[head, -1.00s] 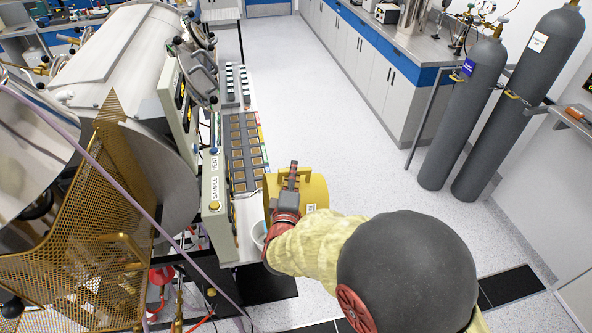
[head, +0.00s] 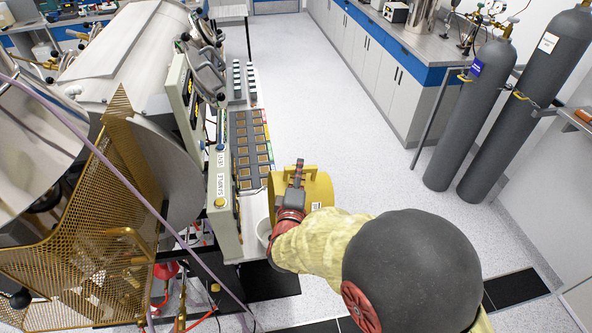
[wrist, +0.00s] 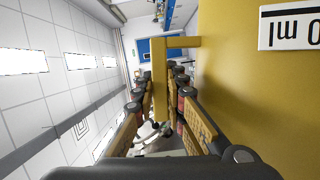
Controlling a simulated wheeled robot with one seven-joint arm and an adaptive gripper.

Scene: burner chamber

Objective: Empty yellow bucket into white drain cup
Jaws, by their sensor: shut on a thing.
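The yellow bucket (head: 318,190) is in my gripper (head: 297,180), tipped onto its side in the head view. My gripper is shut on the bucket's handle. In the wrist view the handle (wrist: 160,75) runs between the fingers of my gripper (wrist: 160,100), and the yellow wall with a white label fills the right side. The white drain cup (head: 264,231) stands at the near end of the bench, just left of my gripper and largely hidden by my arm. The bucket's mouth and any contents are hidden.
A tray of several square samples (head: 250,150) lies on the bench behind the bucket. A panel marked SAMPLE VENT (head: 222,190) stands left of the cup. A perforated brass guard (head: 80,230) is at left. Grey gas cylinders (head: 470,110) stand at right. The floor between is clear.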

